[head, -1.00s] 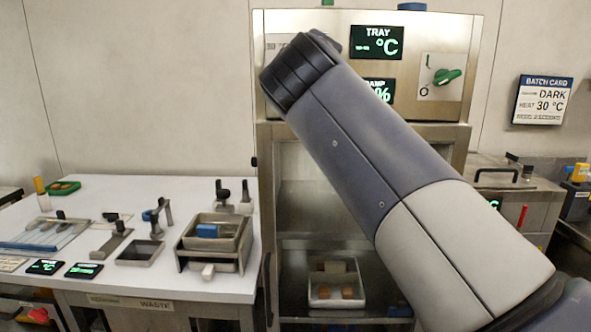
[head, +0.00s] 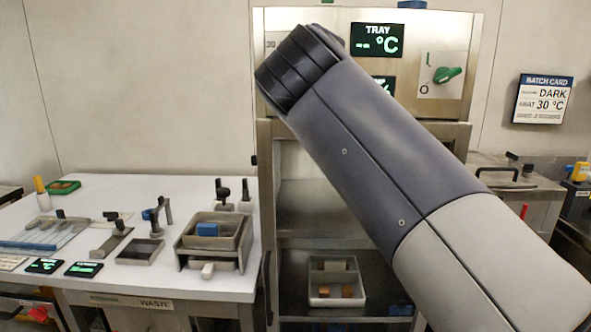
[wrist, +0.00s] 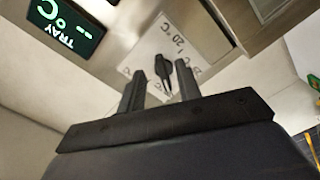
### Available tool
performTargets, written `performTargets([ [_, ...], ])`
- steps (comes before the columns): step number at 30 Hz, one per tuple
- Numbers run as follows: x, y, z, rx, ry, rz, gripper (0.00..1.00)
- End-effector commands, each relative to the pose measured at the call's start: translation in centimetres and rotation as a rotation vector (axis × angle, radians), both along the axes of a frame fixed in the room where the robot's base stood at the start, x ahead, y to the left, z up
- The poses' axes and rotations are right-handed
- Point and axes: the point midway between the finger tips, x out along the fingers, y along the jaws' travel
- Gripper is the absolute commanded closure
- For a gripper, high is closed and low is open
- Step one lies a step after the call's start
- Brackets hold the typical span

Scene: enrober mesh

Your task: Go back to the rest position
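My gripper (wrist: 160,68) is seen in the wrist view with its two dark fingers apart and nothing held between them. Past the fingertips is a black pointer knob (wrist: 163,66) on a pale plate marked 20 °C (wrist: 181,43). Knob and fingers overlap in the picture, and I cannot tell the exact gap, but no finger is clearly touching it. In the head view my arm crosses in front of the steel cabinet (head: 290,215), and my gripper is hidden behind my own arm.
The TRAY display (head: 377,40) and a green knob (head: 447,75) sit on the cabinet front. A lower shelf holds a tray (head: 322,299) with small blocks. At left, a white table (head: 95,200) carries several tools and a steel container (head: 187,245) with a blue block.

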Motion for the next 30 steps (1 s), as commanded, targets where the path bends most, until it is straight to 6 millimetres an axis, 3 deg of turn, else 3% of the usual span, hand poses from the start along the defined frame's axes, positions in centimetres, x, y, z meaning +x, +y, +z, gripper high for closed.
performTargets([
  [3, 2.6, -0.2, 0.1, -0.002, 0.001, -0.004, 0.67],
  [6, 4.0, -0.3, 0.5, -0.023, 0.000, -0.001, 0.67],
  [19, 3.7, -0.5, 1.3, -0.449, 0.015, 0.000, 0.67],
  [30, 3.7, -0.5, 1.2, -0.550, 0.017, 0.000, 0.67],
])
